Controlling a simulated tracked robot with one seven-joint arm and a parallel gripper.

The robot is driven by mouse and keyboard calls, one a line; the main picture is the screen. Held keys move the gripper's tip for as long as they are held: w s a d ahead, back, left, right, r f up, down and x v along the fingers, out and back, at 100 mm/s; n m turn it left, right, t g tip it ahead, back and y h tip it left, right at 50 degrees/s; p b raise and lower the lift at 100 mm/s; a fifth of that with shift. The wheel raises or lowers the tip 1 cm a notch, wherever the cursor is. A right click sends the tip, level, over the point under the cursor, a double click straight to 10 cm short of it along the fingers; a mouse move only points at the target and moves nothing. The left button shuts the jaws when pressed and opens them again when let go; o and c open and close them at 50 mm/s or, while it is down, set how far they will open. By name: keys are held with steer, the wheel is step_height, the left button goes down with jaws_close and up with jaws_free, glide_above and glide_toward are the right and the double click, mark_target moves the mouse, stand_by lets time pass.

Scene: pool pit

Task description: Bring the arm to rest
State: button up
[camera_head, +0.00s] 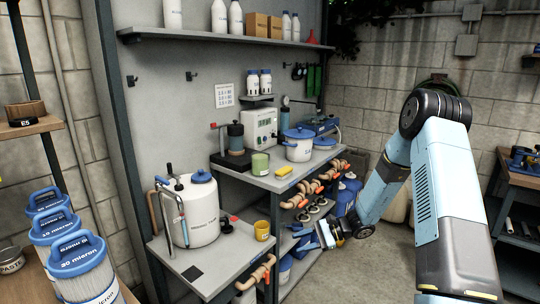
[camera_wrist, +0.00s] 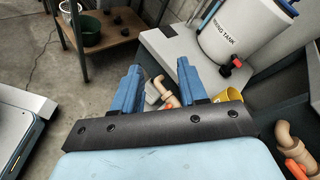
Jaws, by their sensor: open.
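My arm reaches in from the right in the head view, light blue with dark joints, bent at the elbow. My gripper (camera_head: 328,235) hangs in front of the lower bench, tilted toward the left. In the wrist view my gripper (camera_wrist: 157,80) shows two blue fingers standing apart, with nothing between them but background. Past the fingertips lie the low bench's edge and a tan pipe. The gripper appears empty and apart from the bench; the exact gap cannot be told.
A white tank (camera_head: 191,210) stands on the low bench (camera_head: 205,264), with a yellow cup (camera_head: 262,230) near its edge. A white pot (camera_head: 298,148) sits on the higher bench. Filter cartridges (camera_head: 83,268) stand at left. Another bench (camera_head: 522,170) is at right. Floor (camera_head: 370,275) shows below my arm.

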steer(key=s+d+r+n+h, duration=0.2)
steer(key=s+r+n+h, duration=0.2)
steer(key=s+r, duration=0.45)
steer(key=s+d+r+n+h, duration=0.1)
steer(key=s+r+n+h, duration=0.3)
steer(key=r, duration=0.8)
steer(key=s+d+r+n+t+h, duration=0.1)
steer(key=s+d+r+t+h, duration=0.2)
steer(key=s+r, duration=0.4)
steer(key=s+d+r+n+t+h, duration=0.2)
steer(key=s+d+r, duration=0.4)
steer(key=s, duration=0.7)
steer(key=shift+d+r+t+h, duration=0.15)
steer(key=shift+r+t+h, duration=0.25)
steer(key=shift+t+h, duration=0.1)
steer(key=shift+s, duration=0.15)
